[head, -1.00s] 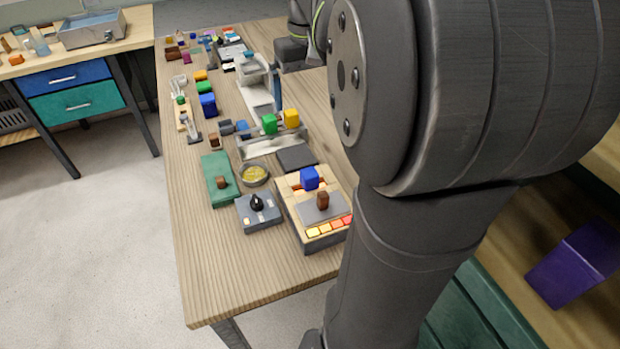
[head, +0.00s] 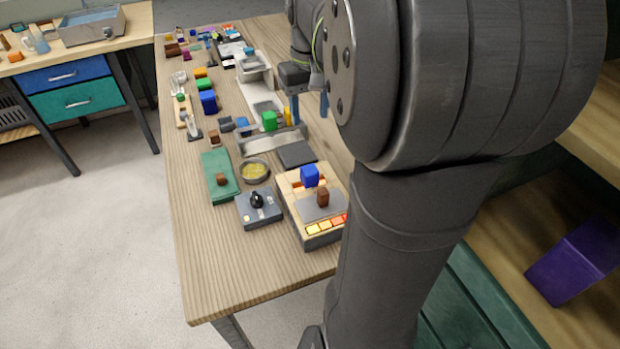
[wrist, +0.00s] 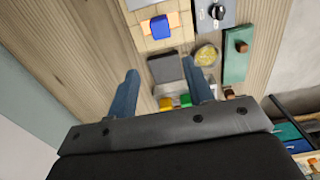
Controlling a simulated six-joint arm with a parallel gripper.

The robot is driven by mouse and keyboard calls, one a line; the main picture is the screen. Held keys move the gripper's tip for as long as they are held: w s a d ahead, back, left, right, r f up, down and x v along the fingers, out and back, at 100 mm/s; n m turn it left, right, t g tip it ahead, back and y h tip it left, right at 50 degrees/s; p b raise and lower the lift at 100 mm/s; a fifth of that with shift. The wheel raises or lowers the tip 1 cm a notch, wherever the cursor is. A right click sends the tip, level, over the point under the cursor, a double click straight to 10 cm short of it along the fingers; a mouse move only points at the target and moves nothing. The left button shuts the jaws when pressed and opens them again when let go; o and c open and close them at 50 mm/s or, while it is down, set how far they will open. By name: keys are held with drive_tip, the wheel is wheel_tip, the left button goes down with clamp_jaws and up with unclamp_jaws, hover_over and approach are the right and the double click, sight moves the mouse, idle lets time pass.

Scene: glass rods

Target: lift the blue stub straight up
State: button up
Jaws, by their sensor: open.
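A blue block (head: 310,175), which I take to be the blue stub, stands on top of a tan box (head: 292,200) near the front of the table. The wrist view shows the same blue block (wrist: 160,27) near its top edge. My gripper (head: 309,118) is open and empty, its two blue-grey fingers pointing down. It hangs farther back along the table than the blue block, above the area behind a dark square pad (head: 297,154). In the wrist view, the open fingers (wrist: 160,68) are apart with the pad showing beyond them.
A brown peg (head: 322,195) stands close in front of the blue block. A grey control box with a black knob (head: 257,201), a yellow-filled bowl (head: 255,172) and a green tray (head: 214,164) lie to the left. A green cube (head: 269,121) is near my fingers.

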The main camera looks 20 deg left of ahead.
sight(310, 169)
wheel_tip(310, 169, down, 20)
drive_tip(key=shift+r, duration=0.2)
drive_tip(key=c, duration=0.7)
drive_tip(key=shift+c, duration=0.2)
drive_tip(key=shift+r, duration=0.1)
drive_tip(key=shift+r, duration=0.55)
wheel_tip(310, 169, up, 3)
drive_tip(key=shift+f, duration=0.1)
drive_tip(key=d+r, duration=0.7)
drive_tip(key=d, duration=0.4)
drive_tip(key=shift+s+d, duration=0.15)
drive_tip(key=shift+d, duration=0.2)
